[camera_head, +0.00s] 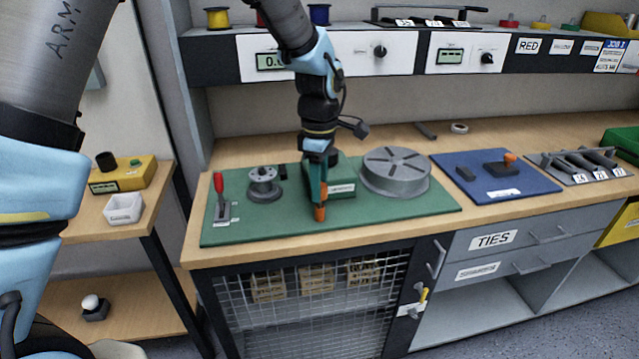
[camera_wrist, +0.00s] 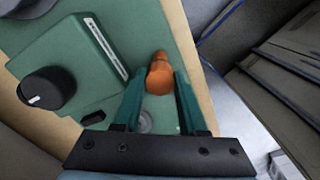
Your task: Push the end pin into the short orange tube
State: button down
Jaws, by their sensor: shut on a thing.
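My gripper (camera_head: 318,188) is over the front edge of the green mat, pointing down. Its teal fingers (camera_wrist: 157,92) are shut on an orange piece (camera_wrist: 160,76), which sticks out past the fingertips. In the head view the orange piece (camera_head: 320,213) shows below the fingers, close to the mat's front edge. I cannot tell whether it is the end pin, the short orange tube or both together, nor whether it touches the mat.
The green mat (camera_head: 275,228) carries a red-handled lever (camera_head: 219,190), a grey spool (camera_head: 264,184), a green box (camera_head: 345,178) just behind my gripper and a round grey slotted drum (camera_head: 395,170). The blue mat (camera_head: 540,185) lies farther right.

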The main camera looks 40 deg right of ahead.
jog(key=shift+f+b, duration=0.7)
jog(key=shift+f, duration=0.5)
jog(key=shift+c, duration=1.9)
grip_release()
jog(key=shift+r, duration=0.15)
jog(key=shift+r+p, duration=1.85)
jog(key=shift+r, duration=0.6)
notch_tip(320, 180, up, 11)
jog(key=b, duration=0.2)
jog(key=shift+f+b, duration=0.15)
jog(key=shift+b, duration=0.2)
